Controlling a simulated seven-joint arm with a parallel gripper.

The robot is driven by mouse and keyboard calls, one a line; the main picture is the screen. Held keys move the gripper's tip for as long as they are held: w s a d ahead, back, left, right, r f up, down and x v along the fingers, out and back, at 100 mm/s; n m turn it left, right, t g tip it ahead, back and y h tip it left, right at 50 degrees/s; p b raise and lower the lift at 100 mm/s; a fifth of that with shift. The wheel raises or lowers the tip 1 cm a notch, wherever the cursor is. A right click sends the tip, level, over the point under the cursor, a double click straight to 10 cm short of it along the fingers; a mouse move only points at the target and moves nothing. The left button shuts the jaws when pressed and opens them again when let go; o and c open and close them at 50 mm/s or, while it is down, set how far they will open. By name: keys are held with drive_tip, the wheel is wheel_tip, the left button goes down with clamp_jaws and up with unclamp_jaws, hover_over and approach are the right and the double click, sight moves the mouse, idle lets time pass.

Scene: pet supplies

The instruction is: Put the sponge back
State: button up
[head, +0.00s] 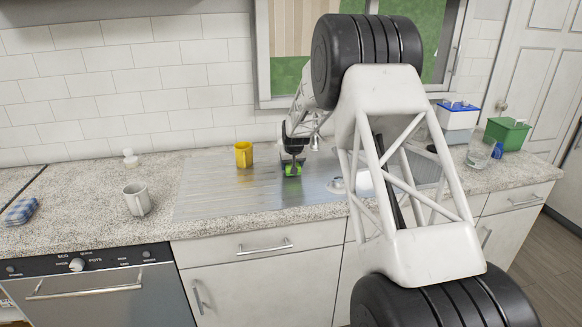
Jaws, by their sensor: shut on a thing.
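The sponge (293,171) shows as a small bright green block with a dark patch, on or just above the metal draining surface (220,195) in the middle of the counter. My gripper (292,163) is dark, points down and is shut on the sponge. The sponge is small in this view and partly hidden by the fingers. I cannot tell whether its underside touches the metal.
A yellow mug (243,155) stands just left of my gripper. A grey-white mug (137,199) and a folded blue cloth (21,211) are farther left. A glass (480,153), a blue-lidded box (457,118) and a green container (507,133) stand right. My arm hides part of the sink.

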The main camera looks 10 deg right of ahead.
drive_tip(key=shift+w, duration=0.55)
drive_tip(key=shift+w+f, duration=0.15)
drive_tip(key=shift+f, duration=0.6)
drive_tip(key=shift+f, duration=0.15)
drive_tip(key=o, duration=0.9)
drive_tip(key=shift+v, duration=0.8)
drive_tip(key=shift+s+f, duration=0.1)
drive_tip(key=shift+s, duration=5.9)
